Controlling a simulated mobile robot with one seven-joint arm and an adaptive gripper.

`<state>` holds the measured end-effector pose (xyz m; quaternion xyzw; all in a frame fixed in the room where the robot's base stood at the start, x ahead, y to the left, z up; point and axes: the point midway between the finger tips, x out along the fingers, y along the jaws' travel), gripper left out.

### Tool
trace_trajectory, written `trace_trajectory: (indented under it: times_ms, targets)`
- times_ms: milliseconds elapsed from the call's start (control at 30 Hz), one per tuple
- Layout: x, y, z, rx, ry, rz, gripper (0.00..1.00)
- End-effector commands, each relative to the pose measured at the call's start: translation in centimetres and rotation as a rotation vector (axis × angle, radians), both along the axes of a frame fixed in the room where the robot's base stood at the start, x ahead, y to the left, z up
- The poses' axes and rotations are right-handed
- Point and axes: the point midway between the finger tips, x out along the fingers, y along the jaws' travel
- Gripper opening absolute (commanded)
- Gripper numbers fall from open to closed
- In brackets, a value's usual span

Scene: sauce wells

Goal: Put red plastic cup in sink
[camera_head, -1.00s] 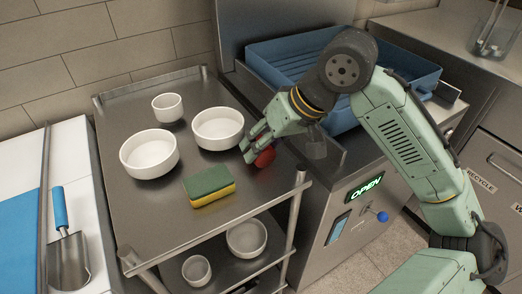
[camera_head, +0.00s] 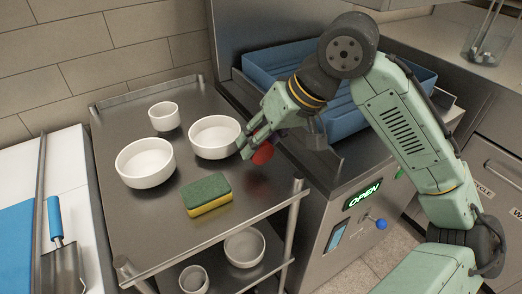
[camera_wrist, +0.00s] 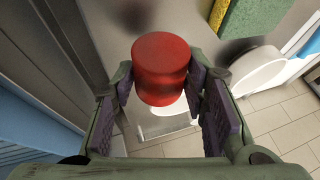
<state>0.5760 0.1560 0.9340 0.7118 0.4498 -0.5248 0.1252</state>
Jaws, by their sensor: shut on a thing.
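The red plastic cup (camera_head: 262,154) is between the fingers of my gripper (camera_head: 256,142), near the right edge of the steel cart's top. My gripper is shut on it and appears to hold it a little above the surface, with a red reflection below. In the wrist view the cup (camera_wrist: 160,72) sits between the dark finger pads, its flat round end showing. I cannot clearly make out a sink; a blue rack (camera_head: 262,72) lies in the steel counter unit behind my arm, partly hidden by it.
White bowls (camera_head: 146,162) and a green and yellow sponge (camera_head: 207,194) stand on the cart top (camera_head: 140,218), left of my gripper. The cart's rail post (camera_head: 292,215) rises at the right front. More bowls are on the lower shelf. A steel edge separates cart and counter.

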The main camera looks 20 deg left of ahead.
Motion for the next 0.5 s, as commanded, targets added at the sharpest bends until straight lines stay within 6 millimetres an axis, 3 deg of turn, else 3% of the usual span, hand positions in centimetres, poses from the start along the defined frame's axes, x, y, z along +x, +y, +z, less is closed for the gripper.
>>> trace_trajectory:
  times_ms: [500]
  targets:
    - [-10.9,-5.3,1.4,-0.001,-0.006,-0.001,0.09]
